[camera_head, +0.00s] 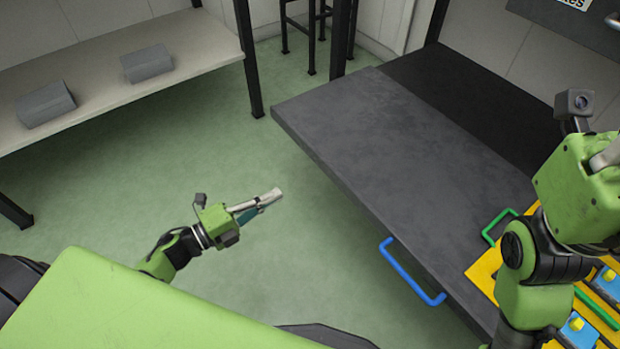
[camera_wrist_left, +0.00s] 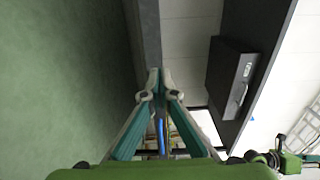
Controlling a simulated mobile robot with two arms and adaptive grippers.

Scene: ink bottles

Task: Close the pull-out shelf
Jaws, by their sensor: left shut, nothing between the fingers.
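The pull-out shelf (camera_head: 400,150) is a dark grey slab, drawn out of its unit over the floor. A blue bar handle (camera_head: 405,275) is fixed to its front edge. My left gripper (camera_head: 277,193) is shut and empty, in front of the shelf and apart from it in the head view, left of the handle. In the left wrist view its fingertips (camera_wrist_left: 158,80) meet, with the shelf edge (camera_wrist_left: 148,40) beyond them and the blue handle (camera_wrist_left: 161,132) showing between the fingers. My right arm is over the shelf's right part; its fingertips cannot be made out.
A yellow tray (camera_head: 483,273) with a green handle (camera_head: 497,228) and blue items lies on the shelf, partly hidden by my right arm. A white table (camera_head: 100,85) with two grey blocks stands at the left. Green floor (camera_head: 300,260) is free between.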

